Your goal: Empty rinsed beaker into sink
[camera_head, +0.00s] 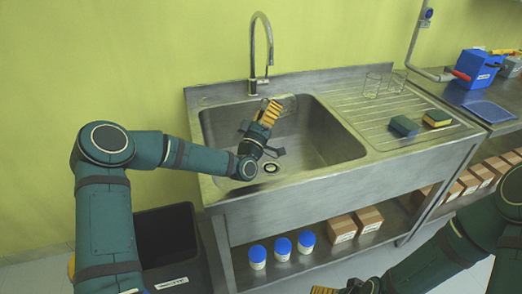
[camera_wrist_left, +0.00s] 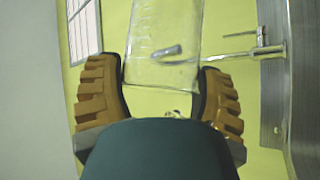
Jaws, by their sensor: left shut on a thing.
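My left gripper (camera_head: 268,113) is over the sink basin (camera_head: 332,142), below and in front of the faucet (camera_head: 262,52). It is shut on a clear glass beaker (camera_wrist_left: 163,42), which sits between the two orange ridged fingers in the left wrist view (camera_wrist_left: 161,80). In the head view the beaker (camera_head: 289,103) is faint and partly behind the fingers. It looks tipped well over to its side. I cannot make out any liquid in it. The sink drain (camera_head: 271,168) shows below the gripper. My right gripper (camera_head: 325,290) is only partly in view at the bottom edge.
Two clear glass vessels (camera_head: 372,85) stand on the ribbed drainboard (camera_head: 385,112), with sponges (camera_head: 404,126) near its front. A dark bin (camera_head: 165,240) stands left of the sink. Blue-capped jars (camera_head: 282,248) and boxes (camera_head: 342,229) are on the shelf below.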

